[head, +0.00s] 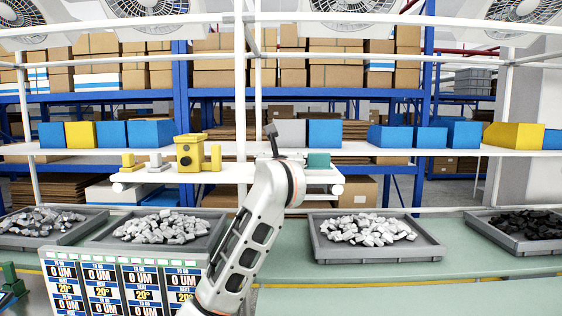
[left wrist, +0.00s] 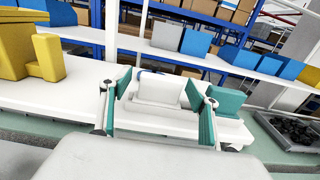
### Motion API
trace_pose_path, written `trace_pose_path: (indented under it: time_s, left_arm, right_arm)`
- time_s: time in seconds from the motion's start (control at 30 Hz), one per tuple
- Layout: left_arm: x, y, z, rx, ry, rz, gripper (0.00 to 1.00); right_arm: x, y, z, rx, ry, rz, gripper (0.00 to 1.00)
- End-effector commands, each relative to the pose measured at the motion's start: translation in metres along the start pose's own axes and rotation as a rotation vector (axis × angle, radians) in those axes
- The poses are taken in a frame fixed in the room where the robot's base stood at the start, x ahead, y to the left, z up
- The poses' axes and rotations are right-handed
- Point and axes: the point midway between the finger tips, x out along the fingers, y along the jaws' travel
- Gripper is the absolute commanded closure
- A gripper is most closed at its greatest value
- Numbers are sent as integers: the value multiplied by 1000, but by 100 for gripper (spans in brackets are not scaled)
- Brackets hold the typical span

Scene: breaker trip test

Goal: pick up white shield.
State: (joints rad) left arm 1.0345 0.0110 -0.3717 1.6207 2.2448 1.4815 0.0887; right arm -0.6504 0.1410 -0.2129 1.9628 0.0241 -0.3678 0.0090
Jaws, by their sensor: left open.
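The white shield (left wrist: 158,89) is a pale upright block on the white shelf in the left wrist view. My left gripper (left wrist: 158,104) is open there, with one finger on each side of the shield. The fingers look apart from it, though I cannot tell exact clearance. In the head view my left arm reaches up to the shelf (head: 235,173) and hides its gripper and most of the area around the shield. My right gripper is in neither view.
A teal block (left wrist: 230,101) stands close right of the shield and also shows in the head view (head: 318,160). Yellow parts (head: 190,153) stand left on the shelf. Trays of metal pieces (head: 376,252) and label panels (head: 140,286) lie below.

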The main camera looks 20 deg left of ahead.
Motion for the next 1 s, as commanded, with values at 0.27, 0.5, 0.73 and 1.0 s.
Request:
trace_pose_path:
  time_s: [0.27,0.5,0.73,1.0]
  left_arm:
    - [2,0,0,-1,-1,-1,44]
    - [2,0,0,0,0,-1,78]
    - [2,0,0,0,-1,-1,78]
    - [2,0,16,-3,-2,0,78]
  right_arm:
    - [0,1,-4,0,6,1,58]
    - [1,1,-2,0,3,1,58]
    - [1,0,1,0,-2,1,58]
    - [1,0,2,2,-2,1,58]
